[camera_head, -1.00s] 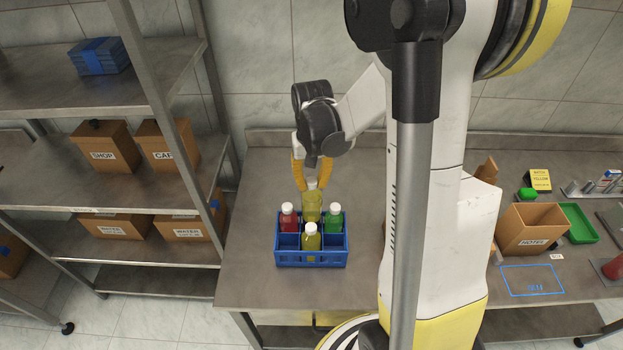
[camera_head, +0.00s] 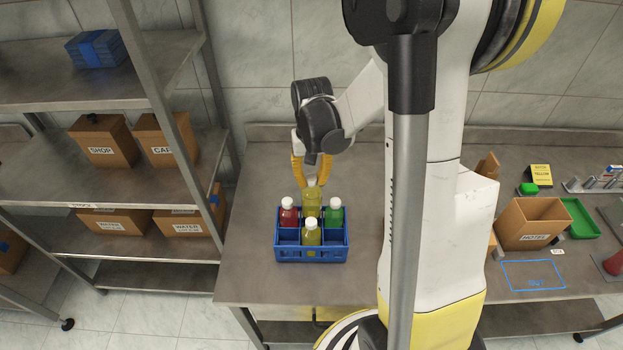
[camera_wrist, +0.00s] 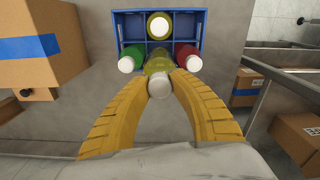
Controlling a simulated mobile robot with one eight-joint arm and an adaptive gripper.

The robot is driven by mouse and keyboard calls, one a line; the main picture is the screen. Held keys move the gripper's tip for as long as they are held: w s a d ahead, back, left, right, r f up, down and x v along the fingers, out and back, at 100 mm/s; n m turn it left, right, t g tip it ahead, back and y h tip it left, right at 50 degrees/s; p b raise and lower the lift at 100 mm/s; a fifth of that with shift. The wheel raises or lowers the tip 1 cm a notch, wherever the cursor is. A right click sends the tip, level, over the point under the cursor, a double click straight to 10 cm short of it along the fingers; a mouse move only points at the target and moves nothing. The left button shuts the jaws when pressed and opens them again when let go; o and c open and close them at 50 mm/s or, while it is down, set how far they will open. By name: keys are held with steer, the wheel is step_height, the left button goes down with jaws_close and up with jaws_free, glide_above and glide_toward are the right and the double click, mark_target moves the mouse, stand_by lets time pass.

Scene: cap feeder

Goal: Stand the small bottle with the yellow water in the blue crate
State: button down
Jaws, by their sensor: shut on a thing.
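The blue crate (camera_head: 311,255) stands on the metal table, divided into compartments. My gripper (camera_head: 311,181) is above its back middle compartment, pointing down. Its yellow fingers are shut on a bottle with yellow water (camera_head: 312,201), near its white cap; the bottle is upright, its lower part hidden behind the front bottle and crate. In the wrist view my gripper (camera_wrist: 159,88) has a fingertip on each side of this bottle (camera_wrist: 158,62). Another yellow bottle (camera_head: 311,235) stands in the front middle compartment. A red bottle (camera_head: 289,215) and a green bottle (camera_head: 334,216) stand in the crate at either side.
A shelf rack (camera_head: 110,181) with cardboard boxes stands at left. The table left of the crate is clear.

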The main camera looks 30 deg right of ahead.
steer(key=shift+f+b, duration=1.1)
steer(key=shift+f, duration=0.3)
steer(key=shift+f+b, duration=2.15)
steer(key=shift+f, duration=0.3)
steer(key=shift+f+b, duration=0.9)
steer(key=shift+b, duration=0.05)
